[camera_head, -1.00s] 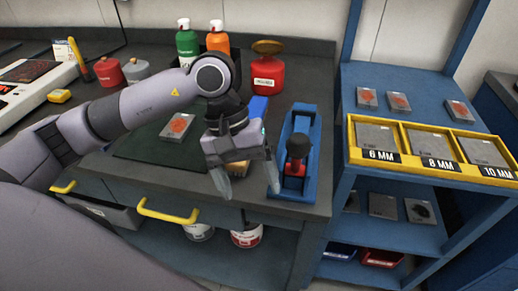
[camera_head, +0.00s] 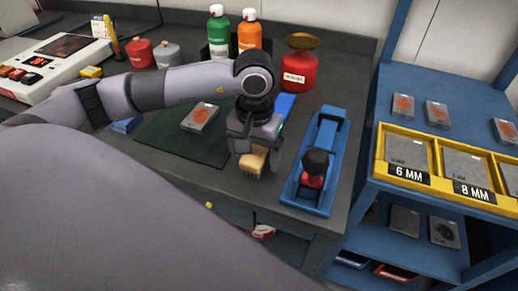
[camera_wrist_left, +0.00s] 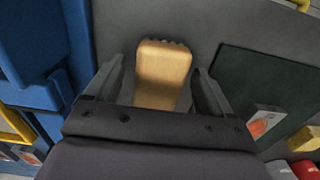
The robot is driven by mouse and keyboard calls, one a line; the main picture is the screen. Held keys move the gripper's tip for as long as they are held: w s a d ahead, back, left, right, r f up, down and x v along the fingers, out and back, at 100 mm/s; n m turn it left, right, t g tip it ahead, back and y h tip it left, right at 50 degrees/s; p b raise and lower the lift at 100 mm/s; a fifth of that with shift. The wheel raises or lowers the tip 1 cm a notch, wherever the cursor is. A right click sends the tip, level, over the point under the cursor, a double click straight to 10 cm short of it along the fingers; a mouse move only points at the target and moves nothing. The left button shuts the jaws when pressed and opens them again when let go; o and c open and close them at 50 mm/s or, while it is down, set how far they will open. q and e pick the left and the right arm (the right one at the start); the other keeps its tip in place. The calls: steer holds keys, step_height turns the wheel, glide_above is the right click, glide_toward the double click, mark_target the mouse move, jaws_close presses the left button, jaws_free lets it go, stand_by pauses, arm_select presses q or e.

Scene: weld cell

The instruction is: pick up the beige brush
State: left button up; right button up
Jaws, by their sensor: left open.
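The beige brush (camera_head: 254,160) shows in the head view just below my left gripper (camera_head: 257,165), at the front of the dark workbench. In the left wrist view the beige brush (camera_wrist_left: 161,75) is a wooden-looking block with a rounded, notched far end. It lies between the two spread fingers of my left gripper (camera_wrist_left: 161,90), with a gap on each side. The gripper is open, and its body hides the near end of the brush. My right gripper is not in view.
A blue tool (camera_head: 318,165) with a black and red knob stands close to the right. A dark green mat (camera_head: 165,140) with a metal plate (camera_head: 199,117) lies to the left. Bottles (camera_head: 219,35) and a red can (camera_head: 299,68) stand behind. A blue shelf is at right.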

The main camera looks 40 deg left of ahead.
arm_select(q)
steer(key=shift+f, duration=0.15)
steer(key=shift+c, duration=0.3)
steer(key=c, duration=1)
steer(key=shift+c, duration=0.2)
step_height(320, 180, up, 12)
step_height(320, 180, up, 8)
glide_above(256, 153)
steer(key=shift+s+p, duration=0.1)
steer(key=shift+p, duration=0.3)
